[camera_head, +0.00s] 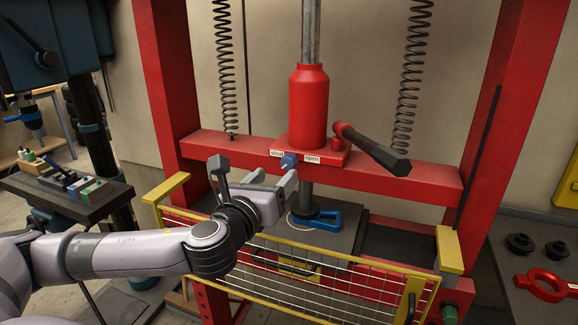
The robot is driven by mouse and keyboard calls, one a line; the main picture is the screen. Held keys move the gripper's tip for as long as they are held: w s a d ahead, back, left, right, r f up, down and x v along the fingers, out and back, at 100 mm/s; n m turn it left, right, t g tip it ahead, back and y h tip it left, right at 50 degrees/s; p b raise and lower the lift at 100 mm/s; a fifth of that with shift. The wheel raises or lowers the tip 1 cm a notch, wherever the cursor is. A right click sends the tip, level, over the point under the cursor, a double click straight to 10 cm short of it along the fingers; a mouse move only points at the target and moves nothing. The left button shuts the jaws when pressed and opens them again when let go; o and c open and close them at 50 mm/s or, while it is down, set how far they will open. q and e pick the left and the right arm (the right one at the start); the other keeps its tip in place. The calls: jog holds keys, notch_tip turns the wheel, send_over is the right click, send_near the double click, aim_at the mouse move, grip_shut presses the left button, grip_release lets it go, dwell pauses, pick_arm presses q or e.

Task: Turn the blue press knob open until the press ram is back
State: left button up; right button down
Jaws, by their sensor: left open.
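The small blue press knob (288,160) sits on the front of the red press crossbeam, between a "shut" label (277,153) on its left and an "open" label (312,160) on its right. My left gripper (272,178) is open and just below and left of the knob, its fingers pointing up toward the beam. I cannot tell whether a finger touches the knob. The press ram (306,196) shows as a dark rod under the beam, reaching down toward a blue part (326,216) on the press bed; its lower end is partly hidden. My right gripper is not in view.
A red bottle jack (309,105) with a black-ended lever (372,150) stands on the beam. A yellow-framed mesh guard (330,275) crosses the front below my gripper. Red posts flank the press. A drill press stands left, a bench with a red tool (540,286) right.

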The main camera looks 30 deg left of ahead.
aim_at(287, 165)
pick_arm(q)
jog(key=shift+p+x, duration=0.4)
jog(key=shift+x, duration=2.25)
jog(key=shift+d, duration=0.1)
jog(key=c, duration=1)
